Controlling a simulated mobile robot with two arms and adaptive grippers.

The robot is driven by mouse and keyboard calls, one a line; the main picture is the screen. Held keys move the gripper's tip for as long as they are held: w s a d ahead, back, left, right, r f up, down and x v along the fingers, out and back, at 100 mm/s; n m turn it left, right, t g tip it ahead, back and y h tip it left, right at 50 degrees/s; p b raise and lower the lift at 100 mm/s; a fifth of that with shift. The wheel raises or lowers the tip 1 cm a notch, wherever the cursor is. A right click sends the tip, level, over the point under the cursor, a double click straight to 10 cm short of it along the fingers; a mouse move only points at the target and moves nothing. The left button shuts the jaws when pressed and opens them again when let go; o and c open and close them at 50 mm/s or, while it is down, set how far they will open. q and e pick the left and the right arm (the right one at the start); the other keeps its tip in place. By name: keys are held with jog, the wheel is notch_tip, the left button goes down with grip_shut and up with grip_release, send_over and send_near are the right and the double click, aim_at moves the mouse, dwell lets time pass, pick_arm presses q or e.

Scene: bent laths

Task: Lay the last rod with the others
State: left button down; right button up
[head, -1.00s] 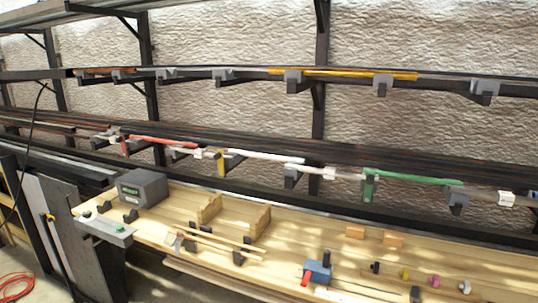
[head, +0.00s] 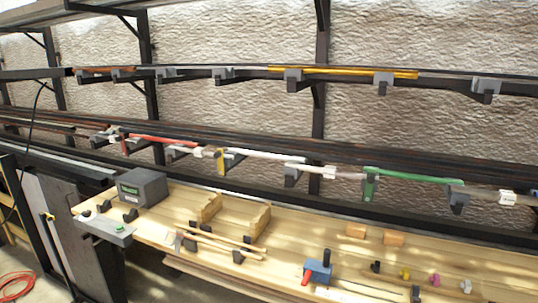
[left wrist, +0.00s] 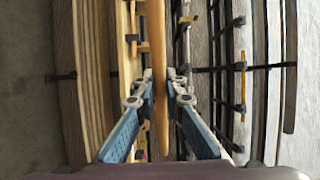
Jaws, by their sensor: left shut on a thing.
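In the left wrist view my left gripper (left wrist: 160,88) has its blue fingers on both sides of a tan wooden rod (left wrist: 157,40) and is shut on it. The rod runs lengthwise through the picture, from the top edge down between the fingers. In the head view several thin pale rods (head: 225,241) lie near each other on small dark supports on the wooden bench. Neither gripper shows in the head view, so I cannot place the held rod there. My right gripper is in neither view.
A grey box (head: 143,187) stands at the bench's left. A blue clamp (head: 318,271) and small coloured pieces lie to the right. Wall racks hold a green bar (head: 413,176) and a yellow bar (head: 345,73).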

pick_arm(q)
jog(key=a, duration=1)
jog(key=shift+r, duration=0.35)
jog(key=shift+d, duration=0.1)
